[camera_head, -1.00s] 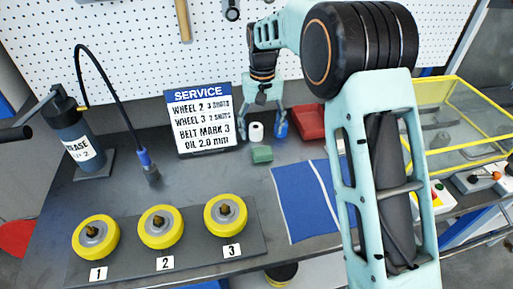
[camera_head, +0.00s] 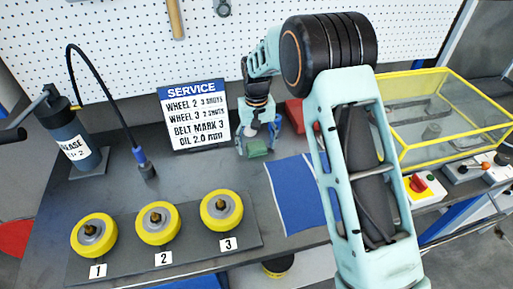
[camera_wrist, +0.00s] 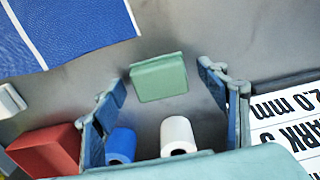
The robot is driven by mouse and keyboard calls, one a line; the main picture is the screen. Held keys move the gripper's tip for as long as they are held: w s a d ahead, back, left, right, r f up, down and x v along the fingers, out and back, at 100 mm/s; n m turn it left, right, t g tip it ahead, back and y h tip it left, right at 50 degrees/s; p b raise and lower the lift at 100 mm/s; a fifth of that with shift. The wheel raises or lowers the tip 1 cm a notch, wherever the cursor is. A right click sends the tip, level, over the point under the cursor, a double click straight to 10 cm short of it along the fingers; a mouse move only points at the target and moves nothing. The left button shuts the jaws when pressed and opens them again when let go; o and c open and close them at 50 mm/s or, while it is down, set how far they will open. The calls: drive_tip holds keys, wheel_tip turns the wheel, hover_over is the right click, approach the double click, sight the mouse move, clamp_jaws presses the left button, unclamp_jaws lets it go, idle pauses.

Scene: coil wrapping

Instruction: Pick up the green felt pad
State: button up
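The green felt pad (camera_head: 258,148) is a small green block on the dark bench top, below the right end of the service sign. It also shows in the wrist view (camera_wrist: 158,77), at the upper middle. My gripper (camera_head: 256,144) is low over the pad. In the wrist view my gripper (camera_wrist: 163,80) is open, with blue-padded fingers on either side of the pad. A gap shows between the pad and each finger. The head view cannot show the exact height of the fingertips.
A white roll (camera_wrist: 178,135) and a blue cylinder (camera_wrist: 121,145) stand close to the fingers. A red block (camera_wrist: 48,150) is beside the left finger. The service sign (camera_head: 195,115) stands left of my gripper, and a blue cloth (camera_head: 296,190) lies in front.

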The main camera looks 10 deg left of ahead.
drive_tip(key=c, duration=1.1)
drive_tip(key=shift+r, duration=0.15)
drive_tip(key=shift+r, duration=0.6)
drive_tip(key=s+a+r+b, duration=0.1)
drive_tip(key=s+r, duration=0.2)
drive_tip(key=s, duration=0.1)
drive_tip(key=s+a+r+b, duration=0.1)
drive_tip(key=s+r, duration=0.3)
drive_tip(key=s, duration=0.1)
drive_tip(key=s+a+r+b, duration=0.1)
drive_tip(key=s+r, duration=0.3)
drive_tip(key=shift+s+a+r, duration=0.15)
drive_tip(key=shift+s+r, duration=0.1)
drive_tip(key=shift+s, duration=0.05)
